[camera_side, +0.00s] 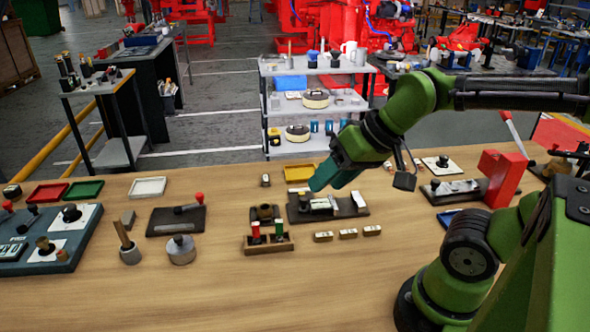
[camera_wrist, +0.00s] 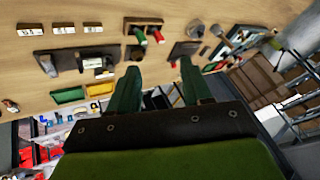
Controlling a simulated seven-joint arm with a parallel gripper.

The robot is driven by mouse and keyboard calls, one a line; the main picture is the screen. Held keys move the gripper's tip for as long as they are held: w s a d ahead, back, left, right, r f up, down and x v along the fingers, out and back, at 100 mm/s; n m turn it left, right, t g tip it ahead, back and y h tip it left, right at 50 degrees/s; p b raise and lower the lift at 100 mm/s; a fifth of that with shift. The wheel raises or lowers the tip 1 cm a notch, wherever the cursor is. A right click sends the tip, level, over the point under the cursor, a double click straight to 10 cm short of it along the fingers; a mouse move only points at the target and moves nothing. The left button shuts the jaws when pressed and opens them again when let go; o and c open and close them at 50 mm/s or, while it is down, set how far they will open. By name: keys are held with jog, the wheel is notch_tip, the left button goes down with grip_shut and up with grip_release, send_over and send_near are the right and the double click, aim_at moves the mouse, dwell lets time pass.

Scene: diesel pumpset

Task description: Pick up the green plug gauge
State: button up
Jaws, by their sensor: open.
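The green plug gauge (camera_side: 279,230) stands upright in a small wooden rack (camera_side: 268,246), to the right of a red plug gauge (camera_side: 256,232). In the wrist view the green gauge (camera_wrist: 140,36) shows near the top, beside the red one (camera_wrist: 157,36), in the rack (camera_wrist: 143,21). My gripper (camera_side: 325,180) is above the bench, behind and to the right of the rack, with its jaws apart. In the wrist view the gripper (camera_wrist: 161,78) is open and empty, and the green gauge lies beyond the fingertips. The gauge's lower end is hidden in the rack.
A dark fixture plate (camera_side: 345,209) lies below and right of my gripper. A dark block with a brass ring (camera_side: 265,211) stands just behind the rack. Several small white-topped blocks (camera_side: 347,234) lie right of the rack. The bench front (camera_side: 240,300) is clear.

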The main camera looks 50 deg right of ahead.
aim_at(279, 221)
jog(key=w+d+f+m+g+h, duration=0.1)
jog(key=w+f+m+g, duration=0.15)
jog(key=w, duration=0.45)
jog(key=w+d+f+m+g+h, duration=0.1)
jog(key=w+f+m+g, duration=0.2)
jog(key=w, duration=0.4)
jog(key=shift+n+g, duration=0.25)
jog(key=shift+g, duration=0.3)
notch_tip(279, 221, down, 10)
jog(key=shift+s+a+f, duration=0.1)
jog(key=shift+a+f, duration=0.05)
jog(key=shift+f, duration=2.45)
grip_shut()
